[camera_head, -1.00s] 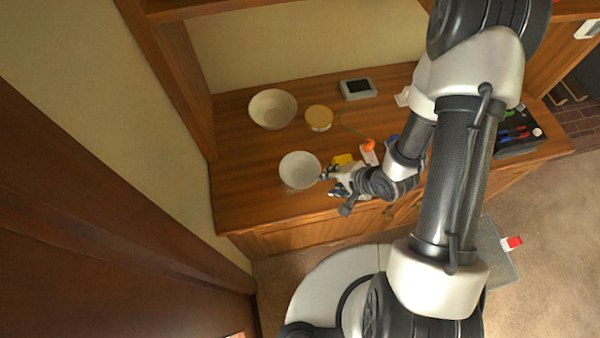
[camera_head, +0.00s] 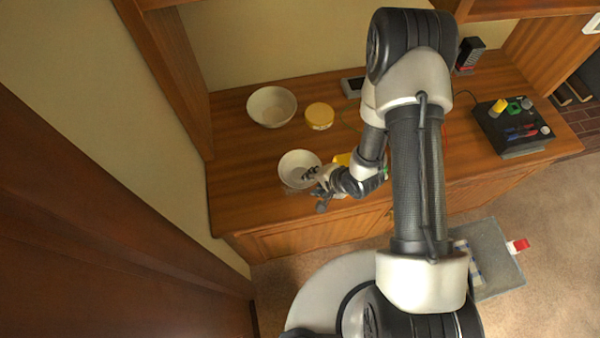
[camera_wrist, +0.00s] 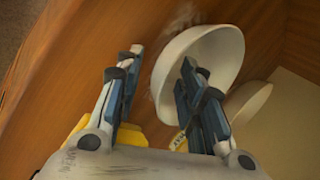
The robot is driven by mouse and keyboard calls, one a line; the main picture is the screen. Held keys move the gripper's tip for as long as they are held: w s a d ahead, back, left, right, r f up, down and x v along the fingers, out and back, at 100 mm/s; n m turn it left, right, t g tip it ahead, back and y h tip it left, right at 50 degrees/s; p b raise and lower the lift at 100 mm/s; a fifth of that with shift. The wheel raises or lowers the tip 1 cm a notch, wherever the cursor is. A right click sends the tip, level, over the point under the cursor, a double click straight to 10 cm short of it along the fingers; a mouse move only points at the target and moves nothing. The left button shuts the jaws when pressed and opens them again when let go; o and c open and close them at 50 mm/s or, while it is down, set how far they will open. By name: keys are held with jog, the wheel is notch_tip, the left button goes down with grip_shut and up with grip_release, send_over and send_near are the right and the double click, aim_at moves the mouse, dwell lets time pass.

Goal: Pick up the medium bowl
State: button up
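Two pale bowls stand on the wooden counter. The nearer white bowl (camera_head: 292,164) is slightly smaller in view than the cream bowl (camera_head: 272,106) behind it; no label tells which is the medium one. My gripper (camera_head: 310,174) is at the right front rim of the nearer bowl. In the wrist view my gripper (camera_wrist: 158,80) is open, with one finger over the white bowl (camera_wrist: 212,45) and the other outside its rim. The rim passes between the fingers; contact is unclear. The other bowl (camera_wrist: 252,104) shows behind.
A yellow-lidded tub (camera_head: 320,116) stands right of the back bowl. A yellow item (camera_head: 342,159) lies close to my gripper's right, partly hidden by my arm. A dark organizer (camera_head: 512,128) is at the right. The counter (camera_head: 235,190) left of the bowls is clear.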

jog(key=shift+r, duration=0.1)
jog(key=shift+c, duration=0.2)
grip_shut()
